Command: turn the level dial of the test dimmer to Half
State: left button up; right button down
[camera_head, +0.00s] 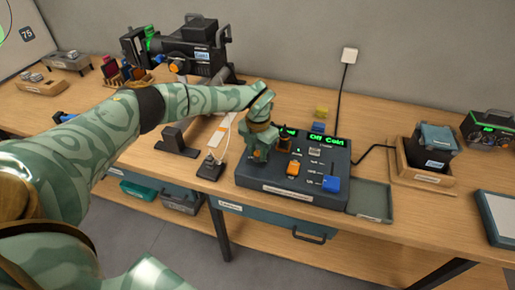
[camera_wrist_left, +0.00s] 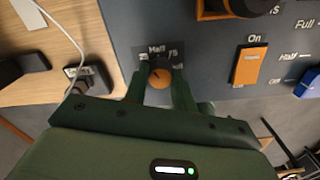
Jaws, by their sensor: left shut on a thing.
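The test dimmer (camera_head: 322,190) is a dark sloped panel on the table with green lit displays, an orange switch (camera_head: 293,168) and a blue slider (camera_head: 331,184). My left gripper (camera_head: 260,154) is over the panel's left part and hides the dial there in the head view. In the left wrist view its two dark green fingers (camera_wrist_left: 159,90) are shut on a small dial (camera_wrist_left: 160,76) with an orange top. "Half" is printed just above the dial, and other lettering beside it is partly covered by the fingers. The orange switch (camera_wrist_left: 249,66) reads "On". My right gripper is not in view.
A wooden holder (camera_head: 425,178) with a dark box stands further right.

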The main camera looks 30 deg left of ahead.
aim_at(258, 152)
pick_arm(q)
jog(key=m+p, duration=0.1)
jog(key=m, duration=0.3)
jog(key=shift+m, duration=0.4)
dwell(0.4)
jog(key=o, duration=1)
notch_tip(258, 152, up, 16)
jog(key=shift+r+p, duration=0.2)
jog(key=shift+p, duration=0.75)
